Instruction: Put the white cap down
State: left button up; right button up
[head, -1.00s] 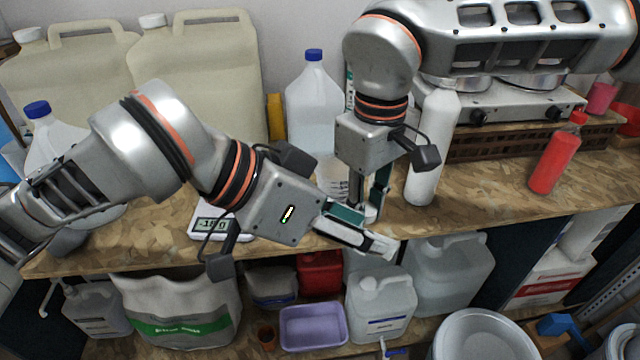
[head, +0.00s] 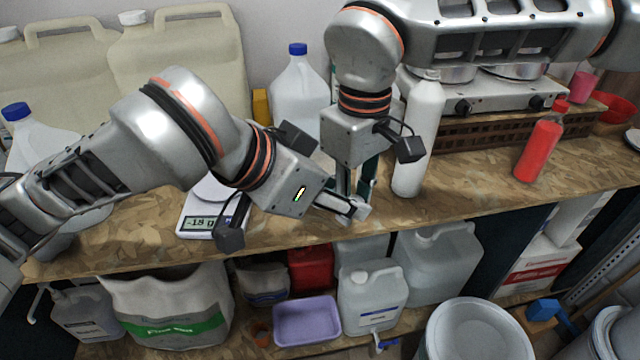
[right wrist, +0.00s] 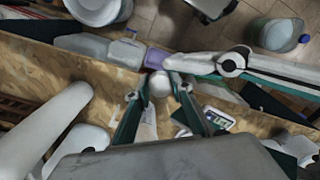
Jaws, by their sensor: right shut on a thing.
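The white cap (right wrist: 159,82) shows in the right wrist view as a small round white thing between my right fingertips. My right gripper (right wrist: 158,90) is shut on it. In the head view my right gripper (head: 354,188) points down over the front part of the wooden bench; I cannot make out the cap there, behind my left fingers. My left gripper (head: 358,208) reaches in from the left, its tip close in front of the right fingertips. In the right wrist view the left gripper (right wrist: 172,62) ends beside the cap. Whether its jaws are open I cannot tell.
A scale (head: 200,222) with a lit display stands left on the wooden bench (head: 450,185). A white bottle (head: 418,140) stands just right of my right gripper, and a blue-capped jug (head: 298,95) behind. A red bottle (head: 540,145) stands further right. Bench between these bottles is clear.

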pick_arm(q)
jog(key=shift+x, duration=2.15)
jog(key=c, duration=1.2)
pick_arm(e)
jog(key=o, duration=1.2)
jog(key=shift+c, duration=0.2)
